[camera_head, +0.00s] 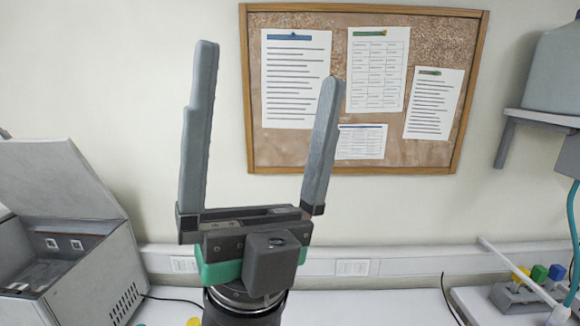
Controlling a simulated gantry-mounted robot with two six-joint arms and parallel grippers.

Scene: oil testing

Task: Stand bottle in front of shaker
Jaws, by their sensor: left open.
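My left gripper (268,65) stands upright in the middle of the view with its two long grey fingers pointing up. The fingers are wide apart, with nothing between them. The wall and the notice board show behind the gripper. I cannot make out the bottle or identify a shaker in this view. My right gripper is not in view.
An open grey box-shaped machine (95,270) with a raised lid stands at the left. A notice board (250,120) hangs on the wall. At the right are a shelf with a large grey container (553,70) and a rack with coloured caps (520,297). White bench shows below.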

